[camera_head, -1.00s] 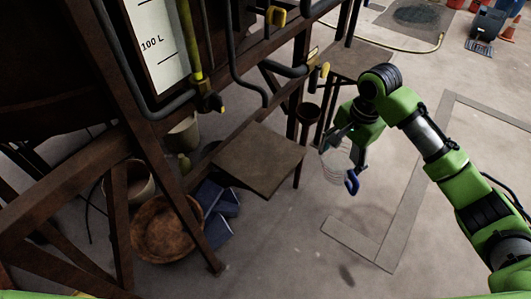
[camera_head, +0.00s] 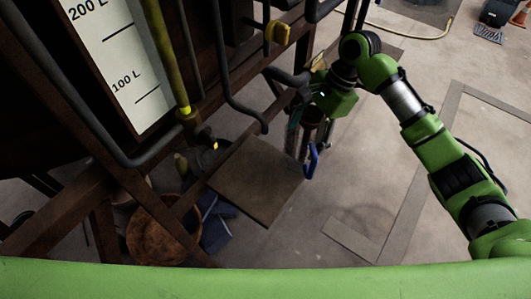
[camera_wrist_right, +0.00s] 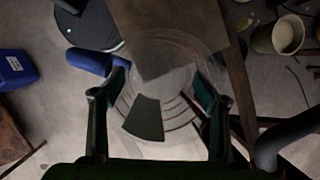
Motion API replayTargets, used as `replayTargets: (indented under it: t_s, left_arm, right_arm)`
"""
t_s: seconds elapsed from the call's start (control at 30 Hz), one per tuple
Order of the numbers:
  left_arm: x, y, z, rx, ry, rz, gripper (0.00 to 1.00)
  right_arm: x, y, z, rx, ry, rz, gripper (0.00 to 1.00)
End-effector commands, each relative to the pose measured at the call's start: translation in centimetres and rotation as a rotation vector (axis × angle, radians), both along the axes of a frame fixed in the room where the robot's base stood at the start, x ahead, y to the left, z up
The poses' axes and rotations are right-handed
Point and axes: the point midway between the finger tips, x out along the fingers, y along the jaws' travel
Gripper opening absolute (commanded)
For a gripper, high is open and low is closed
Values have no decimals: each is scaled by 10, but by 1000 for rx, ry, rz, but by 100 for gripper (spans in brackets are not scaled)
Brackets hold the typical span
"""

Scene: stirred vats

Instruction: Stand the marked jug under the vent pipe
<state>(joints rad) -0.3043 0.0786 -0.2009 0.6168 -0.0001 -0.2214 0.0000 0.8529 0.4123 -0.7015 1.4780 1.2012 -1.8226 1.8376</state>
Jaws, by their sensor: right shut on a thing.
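The clear jug with a blue handle (camera_head: 311,160) is in my right gripper (camera_head: 297,128). In the right wrist view, the gripper's two fingers stand on either side of the clear, ringed jug (camera_wrist_right: 178,108), with a dark patch on its near side. The jug is off the floor, by the right edge of a brown square platform (camera_head: 250,185). In the head view its clear body is hard to make out. A grey pipe (camera_head: 228,85) ends in a downturned mouth above the platform; I cannot tell if it is the vent pipe. My left gripper is out of view.
A yellow pipe (camera_head: 166,58) and yellow-handled valve (camera_head: 278,33) are near the grey pipe. A round brown basket (camera_head: 157,235) and blue things (camera_head: 217,225) lie left of the platform. A blue container (camera_wrist_right: 15,68) stands on the floor. Floor to the right is open.

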Motion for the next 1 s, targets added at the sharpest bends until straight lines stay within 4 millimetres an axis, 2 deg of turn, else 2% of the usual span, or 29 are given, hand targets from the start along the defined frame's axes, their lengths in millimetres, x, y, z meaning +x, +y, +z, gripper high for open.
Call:
replayTargets:
  t_s: [0.03,0.17,0.27,0.4,0.5,0.57,0.8,1.0]
  left_arm:
    - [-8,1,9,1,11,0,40]
    - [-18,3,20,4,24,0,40]
    - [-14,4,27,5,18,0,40]
    - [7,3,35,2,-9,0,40]
    - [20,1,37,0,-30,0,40]
    - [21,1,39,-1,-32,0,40]
    - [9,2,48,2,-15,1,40]
    - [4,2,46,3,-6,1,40]
  right_arm:
    - [-6,14,5,2,-1,5,38]
    - [-20,47,5,2,-1,5,38]
    - [-30,69,5,2,0,4,38]
    - [-39,91,2,0,0,1,38]
    - [-42,98,1,1,-2,-1,38]
    - [-43,100,-1,-1,-1,-1,38]
    - [-43,99,-31,-2,-1,-3,38]
    - [-42,99,-36,-1,-2,-2,38]
